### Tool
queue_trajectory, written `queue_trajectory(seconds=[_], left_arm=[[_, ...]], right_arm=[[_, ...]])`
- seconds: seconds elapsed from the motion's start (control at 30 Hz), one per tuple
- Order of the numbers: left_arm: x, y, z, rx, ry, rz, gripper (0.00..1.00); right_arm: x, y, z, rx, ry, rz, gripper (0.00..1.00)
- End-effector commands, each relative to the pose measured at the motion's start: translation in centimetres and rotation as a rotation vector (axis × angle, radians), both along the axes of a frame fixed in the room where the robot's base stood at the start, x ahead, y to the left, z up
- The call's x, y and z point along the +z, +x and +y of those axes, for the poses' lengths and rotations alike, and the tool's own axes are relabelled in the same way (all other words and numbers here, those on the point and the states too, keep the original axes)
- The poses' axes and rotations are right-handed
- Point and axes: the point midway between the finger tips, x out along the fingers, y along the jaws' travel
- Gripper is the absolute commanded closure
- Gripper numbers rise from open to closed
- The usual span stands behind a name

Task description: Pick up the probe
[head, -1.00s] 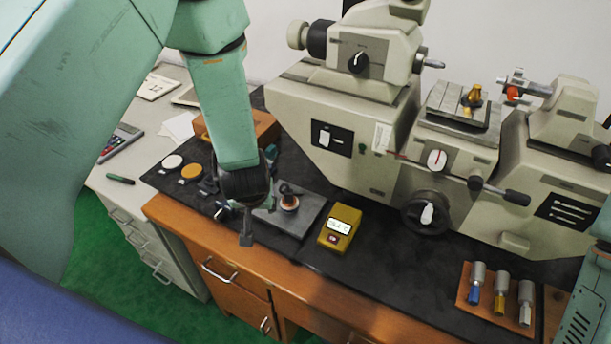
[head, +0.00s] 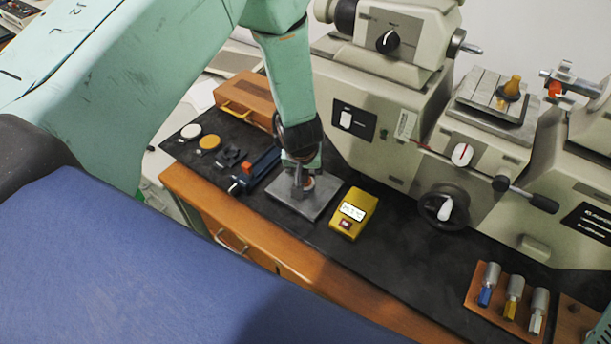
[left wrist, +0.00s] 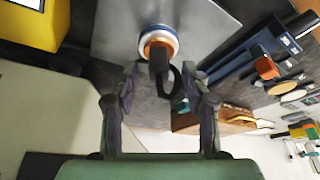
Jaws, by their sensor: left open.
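A dark upright piece with a black loop, which looks like the probe (left wrist: 158,62), stands on a ring with an orange core and a white-blue rim (left wrist: 158,36). The ring rests on a grey metal plate (head: 327,207). My left gripper (head: 302,182) is low over the plate and mostly hides the ring and probe in the head view. In the left wrist view its two fingers (left wrist: 160,88) are apart, one on each side of the dark piece and loop. I cannot tell whether they touch it. My right gripper is out of view.
A blue vise-like tool (head: 254,170) and a wooden box (head: 246,98) are to the left. The large beige machine (head: 395,110) stands behind. A wooden rack of colored-tip tools (head: 507,305) is at lower right.

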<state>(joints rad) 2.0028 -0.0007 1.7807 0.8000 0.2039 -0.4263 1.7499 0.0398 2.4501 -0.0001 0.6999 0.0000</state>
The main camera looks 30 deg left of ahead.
Motion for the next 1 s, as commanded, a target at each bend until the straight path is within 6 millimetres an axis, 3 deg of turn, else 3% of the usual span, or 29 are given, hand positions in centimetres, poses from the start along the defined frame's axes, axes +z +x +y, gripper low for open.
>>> queue_trajectory(seconds=[0.13,0.4,1.0], left_arm=[[-1.34,0.66,0.14,-0.001,-0.001,0.000,0.53],[-1.55,0.99,0.07,-0.002,0.000,0.000,0.53],[-1.56,0.94,0.07,-0.002,0.000,0.000,1.00]], right_arm=[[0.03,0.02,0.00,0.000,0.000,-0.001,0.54],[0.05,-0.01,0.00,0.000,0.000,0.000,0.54],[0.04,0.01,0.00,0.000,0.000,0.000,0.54]])
